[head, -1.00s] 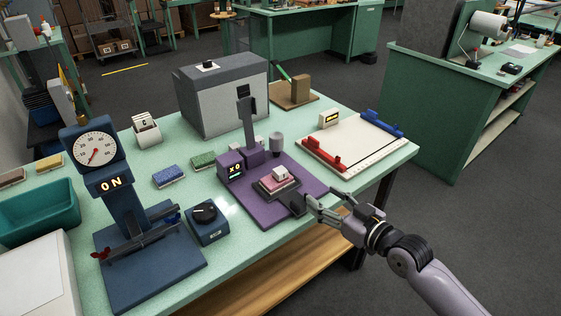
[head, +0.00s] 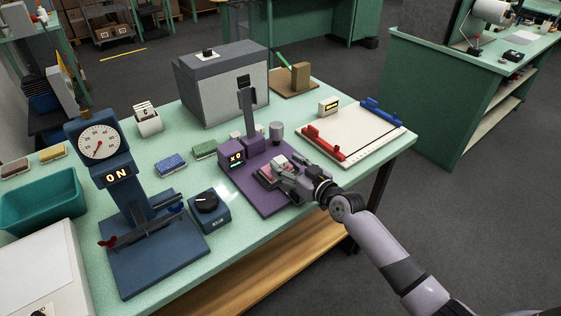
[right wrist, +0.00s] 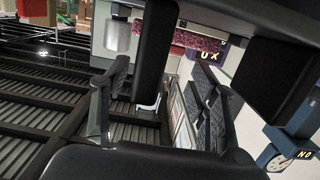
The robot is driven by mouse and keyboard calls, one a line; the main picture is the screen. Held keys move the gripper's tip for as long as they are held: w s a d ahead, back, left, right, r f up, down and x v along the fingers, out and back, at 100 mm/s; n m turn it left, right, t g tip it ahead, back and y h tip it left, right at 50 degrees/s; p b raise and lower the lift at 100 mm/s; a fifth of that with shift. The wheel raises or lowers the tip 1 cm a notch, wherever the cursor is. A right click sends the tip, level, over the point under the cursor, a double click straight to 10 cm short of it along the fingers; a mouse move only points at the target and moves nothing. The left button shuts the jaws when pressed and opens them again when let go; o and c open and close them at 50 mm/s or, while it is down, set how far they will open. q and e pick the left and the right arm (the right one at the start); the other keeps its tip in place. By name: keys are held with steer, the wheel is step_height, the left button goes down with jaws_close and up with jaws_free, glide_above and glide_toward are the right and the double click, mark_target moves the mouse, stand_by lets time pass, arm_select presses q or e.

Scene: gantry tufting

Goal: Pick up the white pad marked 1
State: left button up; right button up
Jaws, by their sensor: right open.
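My right gripper (head: 277,170) is open over the purple machine (head: 257,193), right at its pink-topped holder (head: 264,175). The small pale block that sat on this holder is mostly hidden by the gripper, and I cannot read a mark 1 on it. In the right wrist view the two fingers of my right gripper (right wrist: 160,100) stand apart, with a speckled dark-pink strip (right wrist: 192,41) beyond them. Whether the fingers touch the block I cannot tell. A white box with pale cards (head: 148,122) stands at the back of the table. My left gripper is not in view.
The purple machine has an upright post (head: 248,113) close behind my gripper and a grey cylinder (head: 276,131) beside it. A white board with red and blue clamps (head: 356,137) lies to the right. A blue dial press (head: 150,250) and a knob box (head: 208,210) stand left.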

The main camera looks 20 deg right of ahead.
mark_target(280, 160)
steer(key=shift+x, duration=1.2)
steer(key=shift+s, duration=0.1)
steer(key=shift+c, duration=0.5)
steer(key=c, duration=1)
